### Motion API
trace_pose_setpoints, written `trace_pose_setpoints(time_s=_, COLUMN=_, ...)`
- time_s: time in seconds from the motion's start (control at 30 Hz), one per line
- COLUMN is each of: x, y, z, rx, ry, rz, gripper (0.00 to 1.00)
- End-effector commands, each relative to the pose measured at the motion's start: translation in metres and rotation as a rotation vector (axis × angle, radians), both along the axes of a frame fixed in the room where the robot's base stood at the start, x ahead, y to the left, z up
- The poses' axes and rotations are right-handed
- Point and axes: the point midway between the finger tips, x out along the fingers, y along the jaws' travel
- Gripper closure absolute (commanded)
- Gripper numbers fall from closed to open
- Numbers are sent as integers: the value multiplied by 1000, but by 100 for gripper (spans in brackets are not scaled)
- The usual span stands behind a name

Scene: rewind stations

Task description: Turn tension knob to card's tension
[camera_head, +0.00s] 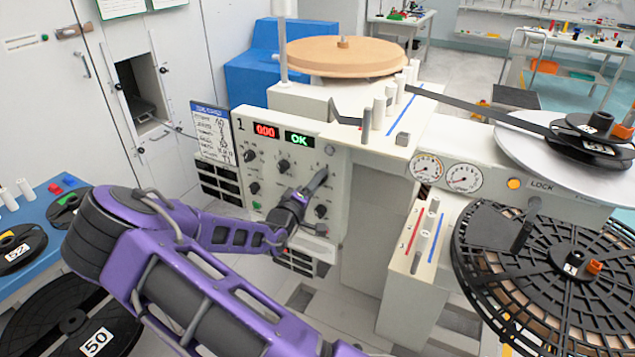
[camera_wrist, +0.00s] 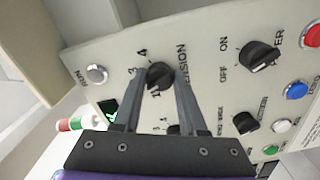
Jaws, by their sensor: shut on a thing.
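The tension knob (camera_wrist: 160,75), round and black, sits on the pale control panel in the wrist view, with the word TENSION and the numbers 3 and 4 beside it. My gripper (camera_wrist: 161,84) has its two grey fingers on either side of the knob, shut on it. The pointer's exact setting is unclear. In the head view my gripper (camera_head: 321,177) reaches the panel's upper right and covers the knob. A blue-headed white card (camera_head: 211,130) hangs at the panel's left edge. Its print is too small to read.
The panel has a red display (camera_head: 266,131) and a green OK display (camera_head: 300,139). The ON/OFF knob (camera_wrist: 259,56), a smaller black knob (camera_wrist: 246,122) and red (camera_wrist: 313,36) and blue (camera_wrist: 297,90) buttons lie close by. A large black reel (camera_head: 560,275) stands right.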

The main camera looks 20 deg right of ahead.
Motion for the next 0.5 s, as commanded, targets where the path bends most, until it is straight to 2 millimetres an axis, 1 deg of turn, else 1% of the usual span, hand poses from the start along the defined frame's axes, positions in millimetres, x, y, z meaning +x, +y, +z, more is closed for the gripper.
trace_pose_setpoints(time_s=0.1, x=-1, y=0, z=-2, rx=2, ry=3, rz=-1, gripper=100)
trace_pose_setpoints(time_s=0.13, x=-1, y=0, z=-2, rx=3, ry=2, rz=-1, gripper=55)
trace_pose_setpoints(time_s=0.27, x=-1, y=0, z=-1, rx=2, ry=1, rz=0, gripper=32)
trace_pose_setpoints(time_s=0.3, x=0, y=0, z=-1, rx=2, ry=1, rz=0, gripper=29)
trace_pose_setpoints(time_s=0.5, x=0, y=0, z=0, rx=2, ry=0, rz=-1, gripper=29)
